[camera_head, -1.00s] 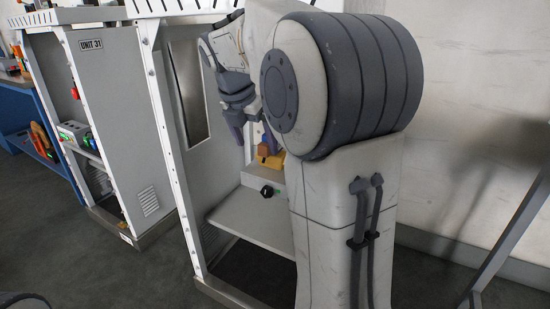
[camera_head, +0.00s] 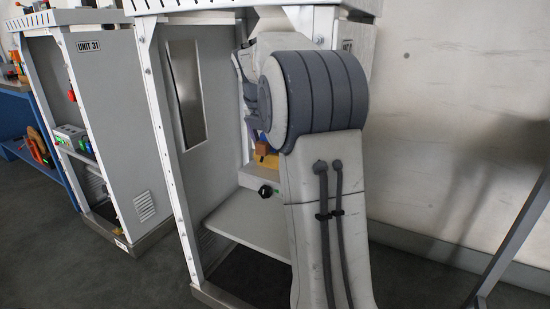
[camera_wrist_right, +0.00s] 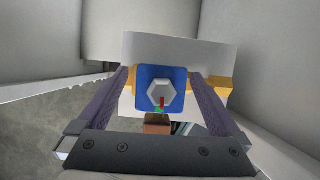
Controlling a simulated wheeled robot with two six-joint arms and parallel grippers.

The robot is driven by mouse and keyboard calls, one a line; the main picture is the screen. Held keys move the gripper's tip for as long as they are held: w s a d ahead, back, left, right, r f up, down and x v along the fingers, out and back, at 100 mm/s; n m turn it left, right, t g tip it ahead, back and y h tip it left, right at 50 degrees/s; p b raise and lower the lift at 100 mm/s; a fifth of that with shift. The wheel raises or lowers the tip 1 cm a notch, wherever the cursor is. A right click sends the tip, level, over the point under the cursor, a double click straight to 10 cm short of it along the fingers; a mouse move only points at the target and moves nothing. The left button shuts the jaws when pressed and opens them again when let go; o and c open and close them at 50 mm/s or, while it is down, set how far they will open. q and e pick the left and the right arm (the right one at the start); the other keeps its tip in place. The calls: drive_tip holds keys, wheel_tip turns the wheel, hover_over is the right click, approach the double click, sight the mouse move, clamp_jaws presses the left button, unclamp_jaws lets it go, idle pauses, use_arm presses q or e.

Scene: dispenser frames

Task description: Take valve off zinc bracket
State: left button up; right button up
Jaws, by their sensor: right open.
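The valve (camera_wrist_right: 146,75), a blue square block with a grey hexagonal centre and yellow-orange parts at its sides, faces me in the right wrist view. My right gripper (camera_wrist_right: 161,76) is open, with one purple finger on each side of the blue block. I cannot tell whether the fingers touch it. A pale grey plate (camera_wrist_right: 185,50), probably the zinc bracket, stands behind the valve. In the head view, yellow and orange parts (camera_head: 264,156) show inside the cabinet, and my right arm hides most of the gripper. My left gripper is not in view.
The open cabinet (camera_head: 163,130) has a side wall, a front post and a lower shelf (camera_head: 245,222). A pale box with a black knob (camera_head: 265,191) sits below the yellow parts. A second cabinet marked UNIT 31 (camera_head: 120,120) stands to the left. A bare wall is at right.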

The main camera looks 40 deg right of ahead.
drive_tip(key=shift+r, duration=0.1)
clamp_jaws()
drive_tip(key=shift+r, duration=0.1)
